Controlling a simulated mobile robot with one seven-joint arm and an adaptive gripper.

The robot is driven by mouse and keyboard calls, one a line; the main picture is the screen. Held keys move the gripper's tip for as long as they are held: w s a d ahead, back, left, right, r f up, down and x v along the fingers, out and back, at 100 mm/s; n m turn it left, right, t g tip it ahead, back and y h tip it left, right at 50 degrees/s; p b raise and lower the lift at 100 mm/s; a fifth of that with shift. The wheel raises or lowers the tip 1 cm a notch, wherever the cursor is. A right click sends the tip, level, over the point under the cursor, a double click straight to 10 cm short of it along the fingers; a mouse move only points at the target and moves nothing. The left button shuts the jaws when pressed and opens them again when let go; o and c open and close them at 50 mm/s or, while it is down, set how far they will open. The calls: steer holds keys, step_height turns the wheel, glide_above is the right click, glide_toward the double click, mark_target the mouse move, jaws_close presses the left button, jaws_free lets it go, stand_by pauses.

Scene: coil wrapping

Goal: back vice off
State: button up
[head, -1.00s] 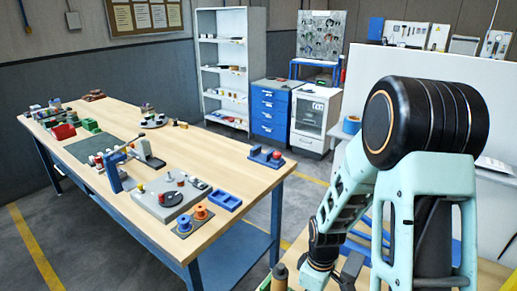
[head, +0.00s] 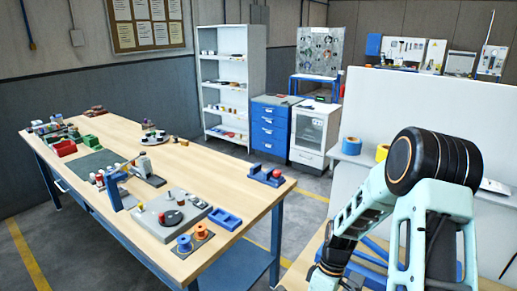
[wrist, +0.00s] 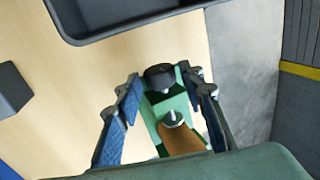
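In the wrist view a green block-like body (wrist: 150,112), likely the vice, stands on a pale wooden top. A black round knob (wrist: 159,76) is at its far end. A brown cylinder with a metal tip (wrist: 181,138) is at its near end, partly hidden by my gripper's housing. My gripper (wrist: 163,85) is open, with one blue-padded finger on each side of the green body. I cannot tell whether either finger touches it. In the head view my gripper and this green body are below the lower edge.
In the wrist view a dark tray (wrist: 120,28) lies beyond the green body, and a dark block (wrist: 12,90) is at left. Grey floor is at right. In the head view a long workbench (head: 228,165) holds several small parts, including a blue fixture (head: 265,174).

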steer(key=shift+c, duration=0.2)
steer(key=c, duration=0.7)
steer(key=shift+o, duration=0.2)
steer(key=t+h+b, duration=0.1)
steer(key=t+b, duration=0.1)
steer(key=b, duration=0.1)
steer(key=shift+s+a+f+h, duration=0.2)
steer(key=shift+s+h, duration=0.1)
steer(key=shift+h, duration=0.1)
steer(key=shift+r+t+b, duration=0.25)
steer(key=shift+t+b, duration=0.25)
steer(key=shift+b, duration=0.05)
steer(key=shift+f, duration=0.1)
steer(key=b, duration=0.1)
steer(key=h+b, duration=0.1)
steer(key=shift+a+f+t+b, duration=0.15)
steer(key=shift+f+t+b, duration=0.1)
steer(key=shift+t+b, duration=0.15)
steer(key=b, duration=0.3)
steer(key=t+h+b, duration=0.1)
steer(key=b, duration=0.2)
steer(key=shift+s+a+t, duration=0.15)
steer(key=shift+s+t, duration=0.1)
steer(key=shift+t, duration=0.05)
steer(key=shift+b, duration=0.5)
